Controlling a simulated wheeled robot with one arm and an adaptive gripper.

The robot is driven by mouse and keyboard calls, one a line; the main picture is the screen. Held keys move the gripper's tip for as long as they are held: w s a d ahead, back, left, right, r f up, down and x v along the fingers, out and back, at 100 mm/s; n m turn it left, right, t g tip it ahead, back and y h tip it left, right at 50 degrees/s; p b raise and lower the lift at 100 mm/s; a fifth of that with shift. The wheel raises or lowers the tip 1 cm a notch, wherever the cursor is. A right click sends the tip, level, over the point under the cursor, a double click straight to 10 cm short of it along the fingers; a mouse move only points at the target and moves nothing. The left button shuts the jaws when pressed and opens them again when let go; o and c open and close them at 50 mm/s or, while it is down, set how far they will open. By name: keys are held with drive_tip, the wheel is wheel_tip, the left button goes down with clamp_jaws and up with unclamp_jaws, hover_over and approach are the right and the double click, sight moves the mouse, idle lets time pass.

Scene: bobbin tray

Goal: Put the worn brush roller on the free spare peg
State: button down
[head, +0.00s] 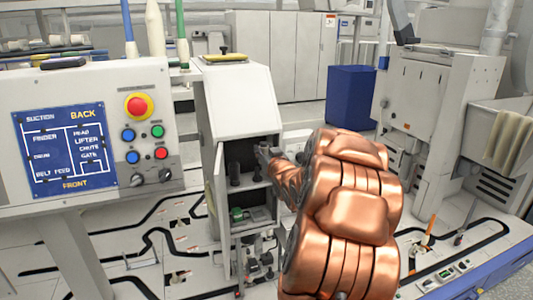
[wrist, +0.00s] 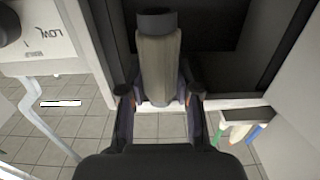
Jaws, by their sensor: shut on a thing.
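My gripper (wrist: 159,95) is shut on a roller (wrist: 158,62) with a tan, worn-looking sleeve and a dark end cap, which I take as the worn brush roller. In the wrist view it points away from my gripper, over a pale ledge and against a dark cabinet opening. In the head view my gripper (head: 266,157) is small, at the mouth of the open grey cabinet (head: 238,105). The held roller is hard to make out there. Dark upright shapes (head: 235,173) stand on the cabinet's upper shelf. I cannot tell which is a free spare peg.
A control panel (head: 85,140) with buttons stands to the left of the cabinet. The cabinet's narrow side walls frame the opening closely. A lower shelf holds a green-topped part (head: 237,214). A blue bin (head: 351,98) and a grey machine (head: 440,100) stand to the right.

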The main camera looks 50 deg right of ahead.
drive_tip(key=p, duration=0.2)
hover_over(257, 167)
drive_tip(key=shift+w+d+f, duration=0.1)
drive_tip(key=shift+f, duration=0.3)
drive_tip(key=shift+f+b, duration=0.75)
drive_tip(key=shift+f, duration=0.35)
drive_tip(key=shift+s, duration=0.2)
drive_tip(key=shift+f+b, duration=1.75)
drive_tip(key=shift+f, duration=1)
idle(0.6)
drive_tip(key=c, duration=0.7)
unclamp_jaws()
drive_tip(key=shift+c, duration=0.2)
